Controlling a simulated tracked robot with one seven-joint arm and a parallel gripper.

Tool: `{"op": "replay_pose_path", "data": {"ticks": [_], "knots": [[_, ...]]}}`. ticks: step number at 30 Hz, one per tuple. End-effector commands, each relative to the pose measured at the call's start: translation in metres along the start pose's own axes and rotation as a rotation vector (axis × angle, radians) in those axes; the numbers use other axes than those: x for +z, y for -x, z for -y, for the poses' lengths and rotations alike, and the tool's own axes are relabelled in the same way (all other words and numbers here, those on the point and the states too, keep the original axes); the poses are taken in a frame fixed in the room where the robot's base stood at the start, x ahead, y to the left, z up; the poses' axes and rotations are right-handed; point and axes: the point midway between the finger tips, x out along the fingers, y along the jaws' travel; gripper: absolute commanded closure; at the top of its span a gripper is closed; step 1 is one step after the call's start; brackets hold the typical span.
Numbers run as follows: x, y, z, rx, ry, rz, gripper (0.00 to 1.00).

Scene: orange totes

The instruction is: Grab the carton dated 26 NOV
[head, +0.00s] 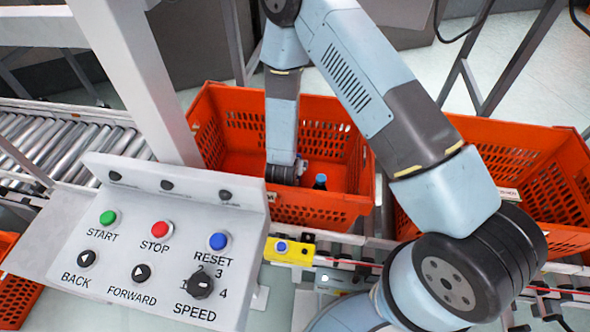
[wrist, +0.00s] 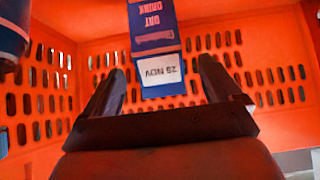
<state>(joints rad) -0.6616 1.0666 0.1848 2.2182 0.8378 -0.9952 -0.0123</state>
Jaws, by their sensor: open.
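A dark blue carton marked OAT DRINK (wrist: 153,27) shows upside down at the top middle of the wrist view. Its white date label reads NOV; the day looks like 26 or 29, and I cannot tell which. In the head view my gripper (head: 300,170) reaches down into the left orange tote (head: 225,118); the fingers are mostly hidden there. The carton is not clearly visible in the head view.
A dark blue item (wrist: 12,35) stands at the wrist view's left edge. A blue-topped item (head: 320,182) sits beside my gripper in the tote. Perforated tote walls surround it. Another orange tote (head: 520,150) is at right. A control panel (head: 155,235) stands in front.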

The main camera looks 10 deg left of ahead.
Motion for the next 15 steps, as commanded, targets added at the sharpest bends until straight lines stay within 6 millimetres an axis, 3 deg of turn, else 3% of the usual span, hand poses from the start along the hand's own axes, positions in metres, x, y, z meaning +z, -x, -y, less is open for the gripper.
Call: {"op": "replay_pose_path", "data": {"ticks": [5,15], "knots": [[0.0,-0.014,0.0,0.001,-0.002,-0.001,0.08],[-0.001,-0.062,-0.001,0.001,-0.003,-0.001,0.08]]}}
